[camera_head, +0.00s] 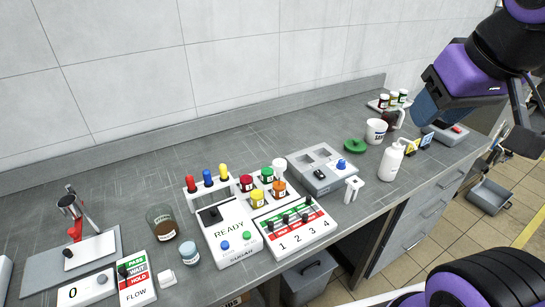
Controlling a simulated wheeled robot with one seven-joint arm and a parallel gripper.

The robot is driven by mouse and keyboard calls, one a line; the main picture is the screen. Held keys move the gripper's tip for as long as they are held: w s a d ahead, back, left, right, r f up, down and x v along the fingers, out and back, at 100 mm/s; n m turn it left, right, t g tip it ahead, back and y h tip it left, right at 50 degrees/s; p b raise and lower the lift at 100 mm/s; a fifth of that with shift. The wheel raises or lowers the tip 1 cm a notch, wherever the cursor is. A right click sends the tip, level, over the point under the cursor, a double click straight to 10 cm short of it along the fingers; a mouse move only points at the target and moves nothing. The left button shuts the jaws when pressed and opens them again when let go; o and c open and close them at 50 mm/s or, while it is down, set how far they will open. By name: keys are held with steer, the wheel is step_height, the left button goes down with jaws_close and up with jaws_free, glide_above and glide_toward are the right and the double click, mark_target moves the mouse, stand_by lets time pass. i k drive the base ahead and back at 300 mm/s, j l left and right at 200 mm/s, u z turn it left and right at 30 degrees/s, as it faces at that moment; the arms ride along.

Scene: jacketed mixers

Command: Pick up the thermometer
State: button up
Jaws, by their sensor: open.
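I cannot make out a thermometer for certain. A small white upright object with a T-shaped top (353,189) stands near the bench's front edge, and I cannot tell whether it is the thermometer. My gripper (472,106) is at the upper right, above the bench's right end. It is open and holds nothing that I can see. Its fingertips are hard to make out against the dark background. It is well apart from the white object, to its right and higher in the picture.
On the grey bench (130,175) stand a READY panel (236,231), a rack of coloured tubes (208,184), a numbered switch panel (297,228), a grey box (323,171), a white bottle (391,162), a green lid (355,146) and a white mug (376,131). The back left of the bench is clear.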

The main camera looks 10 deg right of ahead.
mark_target(279, 165)
steer(key=i+l+u, duration=0.15)
steer(key=l, duration=0.15)
steer(key=i+l+u, duration=0.15)
steer(key=l, duration=0.15)
steer(key=l+u, duration=0.15)
steer(key=l, duration=0.2)
steer(key=i+l+u, duration=0.15)
steer(key=l, duration=0.15)
